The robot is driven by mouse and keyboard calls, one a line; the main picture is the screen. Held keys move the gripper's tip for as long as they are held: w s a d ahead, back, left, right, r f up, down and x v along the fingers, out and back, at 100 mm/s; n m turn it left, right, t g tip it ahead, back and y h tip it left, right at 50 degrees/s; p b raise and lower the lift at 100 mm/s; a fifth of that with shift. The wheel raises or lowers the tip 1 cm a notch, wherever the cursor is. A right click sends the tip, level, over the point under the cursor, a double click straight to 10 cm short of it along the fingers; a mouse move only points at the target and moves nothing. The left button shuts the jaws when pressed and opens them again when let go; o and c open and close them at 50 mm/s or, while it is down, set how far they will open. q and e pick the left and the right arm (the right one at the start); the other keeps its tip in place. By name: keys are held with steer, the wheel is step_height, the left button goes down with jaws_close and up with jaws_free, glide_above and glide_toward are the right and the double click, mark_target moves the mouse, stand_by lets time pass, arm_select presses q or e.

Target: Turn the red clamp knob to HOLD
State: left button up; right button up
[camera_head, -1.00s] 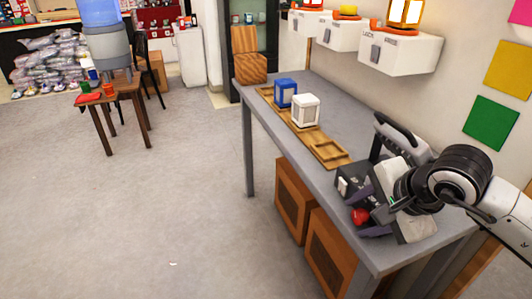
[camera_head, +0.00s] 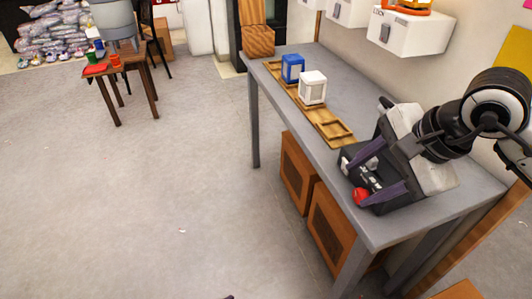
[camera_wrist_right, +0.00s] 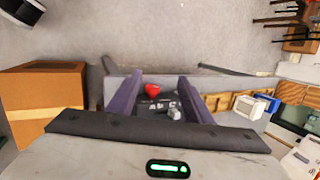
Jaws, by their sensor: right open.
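The red clamp knob (camera_head: 361,196) sits at the front edge of a dark device (camera_head: 366,178) with white markings, on the near part of the grey table. My right gripper (camera_head: 358,186) is open above the device, its two purple fingers spread apart. In the right wrist view, the red knob (camera_wrist_right: 152,90) shows between the open fingers (camera_wrist_right: 160,82), closer to the left one, with the white markings and a light grey block beside it. I cannot tell whether a finger touches the device. The markings are too small to read. My left gripper is not in view.
The grey table (camera_head: 345,85) carries a wooden tray (camera_head: 334,131), a white lantern-like block (camera_head: 312,88) and a blue one (camera_head: 292,69). White boxes (camera_head: 411,28) hang on the wall. Wooden cabinets (camera_head: 330,232) stand below.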

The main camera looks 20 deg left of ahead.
steer(key=s+a+r+m+g+y, duration=0.1)
steer(key=s+a+r+m+y, duration=0.1)
steer(key=s+a+r+y, duration=0.3)
steer(key=s+a+r+m+g+y, duration=0.2)
steer(key=s+a+r+y, duration=0.3)
steer(key=a, duration=0.5)
steer(key=shift+s+a+r+y, duration=0.15)
steer(key=shift+s+r+y, duration=0.15)
steer(key=shift+y, duration=0.8)
